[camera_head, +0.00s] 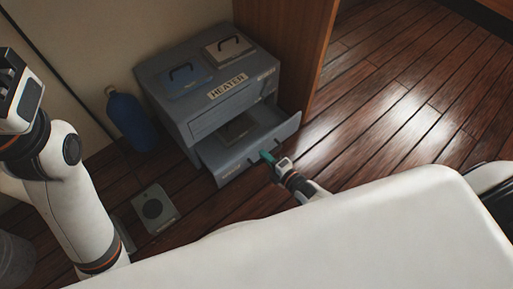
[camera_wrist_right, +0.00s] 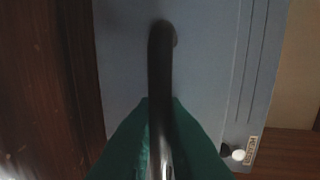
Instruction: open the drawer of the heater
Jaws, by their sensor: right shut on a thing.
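The grey-blue heater (camera_head: 190,107) is a boxy cabinet with a "HEATER" label on its top edge, standing against the wall. Its lower drawer (camera_head: 283,134) is pulled out, and its inside shows. My right gripper (camera_head: 267,157) is at the drawer's front. In the right wrist view its green fingers (camera_wrist_right: 158,125) are shut on a dark curved handle (camera_wrist_right: 160,50) on the blue-grey drawer face. My left gripper (camera_head: 22,92) is raised at the left edge, away from the heater; its finger opening cannot be made out.
A blue bottle (camera_head: 128,122) stands left of the heater. A grey plate with a dark disc (camera_head: 154,209) lies on the floor in front. A wooden panel (camera_head: 287,45) stands close at the heater's right. The wooden floor (camera_head: 400,90) to the right is clear.

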